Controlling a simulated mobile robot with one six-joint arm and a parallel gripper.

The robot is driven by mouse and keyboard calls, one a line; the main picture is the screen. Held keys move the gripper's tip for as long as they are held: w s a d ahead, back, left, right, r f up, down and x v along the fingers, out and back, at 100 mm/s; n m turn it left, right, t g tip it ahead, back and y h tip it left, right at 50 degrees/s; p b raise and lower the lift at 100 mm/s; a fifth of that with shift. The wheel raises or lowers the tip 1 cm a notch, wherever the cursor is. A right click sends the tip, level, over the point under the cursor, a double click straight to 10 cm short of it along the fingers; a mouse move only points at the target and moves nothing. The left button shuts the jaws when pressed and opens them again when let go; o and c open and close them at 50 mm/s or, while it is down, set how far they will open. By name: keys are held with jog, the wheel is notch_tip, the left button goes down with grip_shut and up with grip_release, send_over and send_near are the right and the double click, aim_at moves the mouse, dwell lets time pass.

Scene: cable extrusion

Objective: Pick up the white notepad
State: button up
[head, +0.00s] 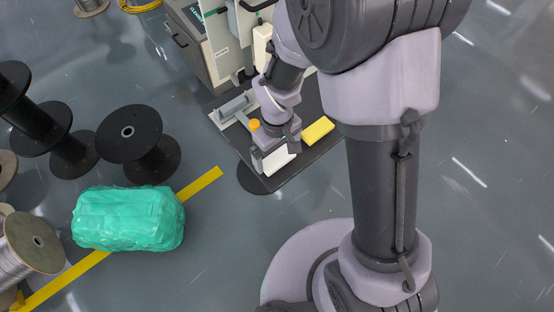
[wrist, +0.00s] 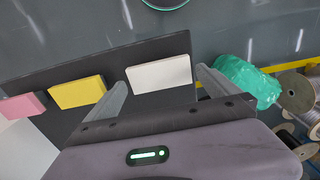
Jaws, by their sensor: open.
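The white notepad (wrist: 160,74) lies flat on a dark grey tabletop (wrist: 60,62) near its edge. In the wrist view it sits just beyond and between the two fingers of my gripper (wrist: 162,92), which are spread apart. In the head view the white notepad (head: 276,164) is partly hidden under my gripper (head: 275,150), which is over the table's front corner. The fingers hold nothing, and I cannot tell how high they are above the tabletop.
A yellow notepad (head: 318,131) lies beside the white one, and a pink block (wrist: 22,107) lies farther along. An orange round object (head: 254,125) is near my wrist. A green wrapped bundle (head: 128,219) and black spools (head: 135,140) stand on the floor at left.

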jog(key=shift+f, duration=0.9)
jog(key=shift+r, duration=0.1)
jog(key=shift+c, duration=0.2)
jog(key=c, duration=1.1)
jog(key=shift+o, duration=0.2)
jog(key=shift+r, duration=0.1)
